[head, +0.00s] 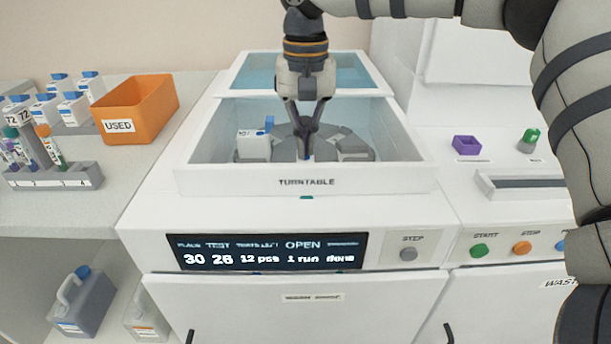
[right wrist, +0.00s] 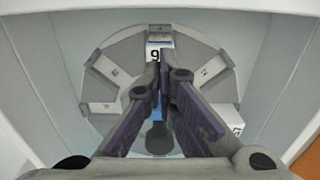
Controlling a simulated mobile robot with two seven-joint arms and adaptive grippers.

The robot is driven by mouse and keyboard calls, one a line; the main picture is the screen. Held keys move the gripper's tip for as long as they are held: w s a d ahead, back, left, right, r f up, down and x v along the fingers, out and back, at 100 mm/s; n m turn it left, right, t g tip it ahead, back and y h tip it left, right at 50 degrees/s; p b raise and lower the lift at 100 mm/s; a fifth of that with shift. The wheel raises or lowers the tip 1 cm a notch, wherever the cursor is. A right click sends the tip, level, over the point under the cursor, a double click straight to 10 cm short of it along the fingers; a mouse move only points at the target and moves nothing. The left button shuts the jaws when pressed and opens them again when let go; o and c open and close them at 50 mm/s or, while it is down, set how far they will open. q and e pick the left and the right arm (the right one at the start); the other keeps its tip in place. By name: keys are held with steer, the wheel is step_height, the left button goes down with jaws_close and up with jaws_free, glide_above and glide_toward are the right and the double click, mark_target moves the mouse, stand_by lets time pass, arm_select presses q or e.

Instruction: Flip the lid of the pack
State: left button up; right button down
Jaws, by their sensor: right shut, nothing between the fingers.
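The turntable (right wrist: 112,62) is a grey segmented disc inside an open white well. In the right wrist view a small white pack with a number and a blue strip (right wrist: 154,42) sits in a slot at its far edge. Another white pack (head: 254,145) stands at the left of the turntable in the head view. A blue cap or lid shows beside it. My right gripper (head: 304,157) points down into the well, shut with nothing between its fingers. In the right wrist view its tips (right wrist: 168,62) overlap the numbered pack; contact cannot be told. My left gripper is not in view.
White walls (head: 190,180) surround the well closely. An orange USED bin (head: 140,108), white packs (head: 72,108) and a tube rack (head: 55,178) stand on the left bench. A lit display (head: 265,252) and buttons are in front.

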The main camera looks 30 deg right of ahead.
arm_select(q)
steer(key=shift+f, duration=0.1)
arm_select(e)
steer(key=shift+f, duration=1.8)
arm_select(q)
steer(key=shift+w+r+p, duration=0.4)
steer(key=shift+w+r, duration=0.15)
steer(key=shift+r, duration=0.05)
arm_select(e)
steer(key=shift+r, duration=2.9)
steer(key=shift+f, duration=0.1)
steer(key=shift+w+d+f+b, duration=0.2)
steer(key=shift+w+d+b, duration=0.25)
steer(key=shift+w, duration=0.25)
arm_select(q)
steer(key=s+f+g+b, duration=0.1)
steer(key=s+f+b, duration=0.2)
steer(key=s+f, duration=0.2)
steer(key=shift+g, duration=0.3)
arm_select(e)
steer(key=w+d, duration=0.4)
steer(key=w, duration=0.2)
steer(key=shift+w+r, duration=0.2)
